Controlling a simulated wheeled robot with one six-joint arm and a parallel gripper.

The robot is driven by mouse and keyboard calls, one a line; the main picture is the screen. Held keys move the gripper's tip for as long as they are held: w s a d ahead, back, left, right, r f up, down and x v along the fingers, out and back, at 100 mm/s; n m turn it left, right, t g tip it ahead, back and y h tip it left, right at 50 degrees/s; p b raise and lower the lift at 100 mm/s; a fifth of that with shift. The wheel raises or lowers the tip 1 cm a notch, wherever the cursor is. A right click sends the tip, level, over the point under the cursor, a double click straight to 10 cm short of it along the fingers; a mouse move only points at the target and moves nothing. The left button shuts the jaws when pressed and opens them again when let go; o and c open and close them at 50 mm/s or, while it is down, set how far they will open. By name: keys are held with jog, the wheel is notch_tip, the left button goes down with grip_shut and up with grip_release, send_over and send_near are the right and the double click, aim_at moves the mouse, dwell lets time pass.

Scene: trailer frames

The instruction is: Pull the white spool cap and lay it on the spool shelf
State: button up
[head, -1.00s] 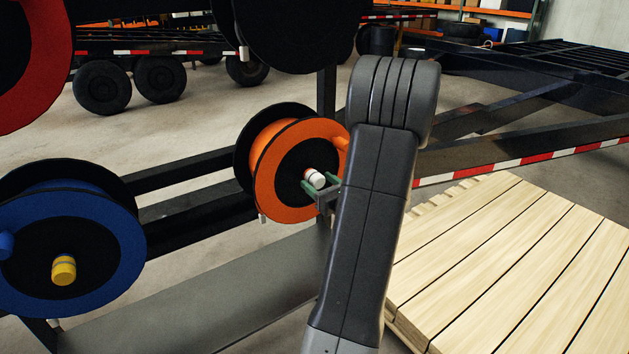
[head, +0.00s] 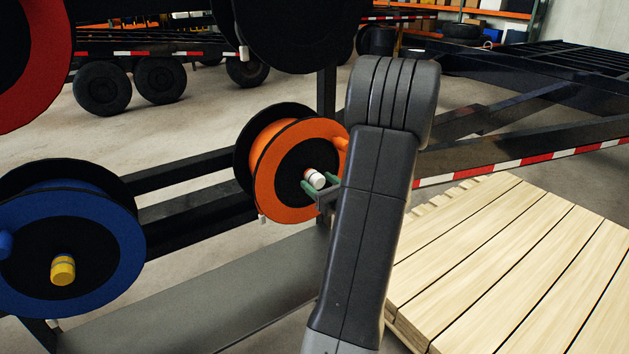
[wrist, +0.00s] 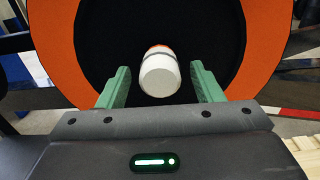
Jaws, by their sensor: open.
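The white spool cap (head: 315,179) sits at the centre of the orange spool (head: 270,205), with an orange band behind its white end. In the wrist view the white cap (wrist: 160,76) lies between the two green fingers of my gripper (wrist: 160,84), with a gap on each side. My gripper (head: 321,188) is open in front of the orange spool in the head view, partly hidden by my arm. The spool shelf (head: 200,300) is the grey flat surface below the spools, and its visible part is bare.
A blue spool (head: 110,285) with a yellow cap (head: 63,270) stands at lower left. A red spool (head: 45,90) and a black spool (head: 300,30) hang above. A wooden pallet (head: 530,260) lies at right, beside a trailer frame with a red-white strip (head: 530,158).

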aim_at(294, 296)
dwell(0.4)
jog(key=c, duration=1.3)
jog(key=shift+b+v, duration=0.6)
jog(key=shift+v, duration=2.4)
grip_shut()
jog(key=shift+f, duration=0.15)
jog(key=a+f+b, duration=0.4)
jog(key=f+b, duration=0.7)
jog(key=f, duration=0.1)
jog(key=a+f+b, duration=0.3)
jog(key=f+b, duration=0.8)
jog(key=b, duration=0.1)
jog(key=s+a+f+b, duration=0.1)
jog(key=a+f+b, duration=0.3)
jog(key=f+b, duration=0.7)
jog(key=shift+a+f+b, duration=0.35)
jog(key=shift+f, duration=0.5)
jog(key=shift+f+b, duration=0.8)
jog(key=shift+f, duration=0.05)
jog(key=o, duration=1.8)
grip_release()
